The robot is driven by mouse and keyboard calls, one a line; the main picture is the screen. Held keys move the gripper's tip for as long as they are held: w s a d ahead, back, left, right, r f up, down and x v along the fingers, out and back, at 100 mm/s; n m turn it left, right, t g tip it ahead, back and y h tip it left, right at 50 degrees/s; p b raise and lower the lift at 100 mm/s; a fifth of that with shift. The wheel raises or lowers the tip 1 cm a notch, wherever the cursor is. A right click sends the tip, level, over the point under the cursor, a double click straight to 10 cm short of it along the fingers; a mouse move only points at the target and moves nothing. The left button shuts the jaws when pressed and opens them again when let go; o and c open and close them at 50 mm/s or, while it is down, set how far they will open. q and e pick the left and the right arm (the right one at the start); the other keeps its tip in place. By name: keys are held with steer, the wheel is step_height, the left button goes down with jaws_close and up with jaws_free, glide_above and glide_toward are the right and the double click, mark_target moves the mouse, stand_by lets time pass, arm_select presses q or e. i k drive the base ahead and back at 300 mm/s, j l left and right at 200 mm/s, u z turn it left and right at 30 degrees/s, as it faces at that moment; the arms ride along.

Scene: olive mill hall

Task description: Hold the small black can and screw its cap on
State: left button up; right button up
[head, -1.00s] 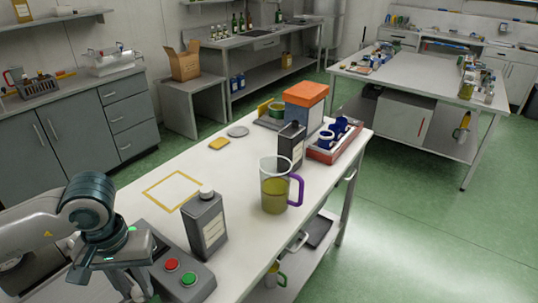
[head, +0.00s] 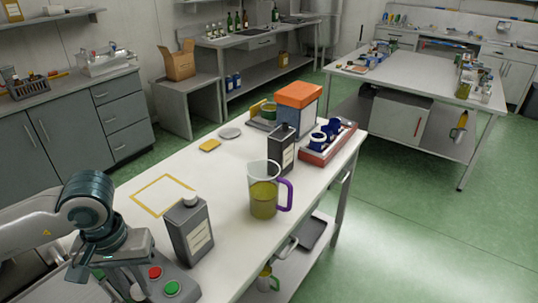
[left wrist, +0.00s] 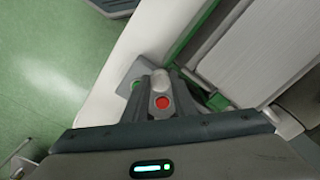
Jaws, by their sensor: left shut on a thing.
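A dark grey can (head: 190,238) with a pale label and a light grey top stands upright near the front of the white table. My left gripper (head: 127,287) is low at the left front of the table, beside the control box and apart from both cans. In the left wrist view its fingers (left wrist: 161,78) are close together around a small light grey thing, which I cannot identify. My right gripper is not in view.
A control box (head: 185,277) with red and green buttons is just right of my left gripper. A jug (head: 263,200) of yellow-green liquid, an orange-topped box (head: 298,97) and a red tray (head: 325,155) stand further back. The table around the yellow outlined square (head: 163,194) is clear.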

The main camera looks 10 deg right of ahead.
mark_target(280, 142)
steer(key=i+l, duration=0.15)
steer(key=l, duration=0.25)
steer(key=i+l, duration=0.2)
steer(key=l, duration=0.15)
steer(key=i+l, duration=0.15)
steer(key=l, duration=0.25)
steer(key=i+l, duration=0.15)
steer(key=l, duration=0.25)
